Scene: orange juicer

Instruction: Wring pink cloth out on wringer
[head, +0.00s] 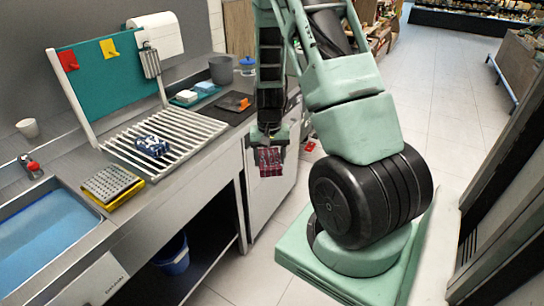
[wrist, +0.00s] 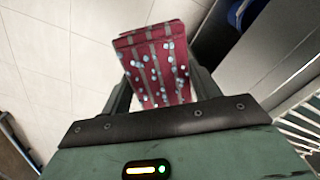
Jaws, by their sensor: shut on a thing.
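My gripper (head: 269,143) is shut on the pink cloth (head: 270,162), a folded dark pink-red piece with grey stripes. The cloth hangs below the jaws, in front of the counter's right end and clear of it. In the wrist view the cloth (wrist: 157,60) sits between the fingers, with pale blue drops on its face. A grey ridged block on a yellow base (head: 112,185), which may be the wringer, stands at the sink's right edge, far left of my gripper.
A blue patterned cloth (head: 151,146) lies on the slatted rack (head: 190,131). The water-filled sink (head: 45,245) is at left. A teal board (head: 107,75) with hooks stands behind the rack. A grey cup (head: 221,70) and dark tray (head: 229,107) occupy the counter's far end. A blue bucket (head: 174,259) is below.

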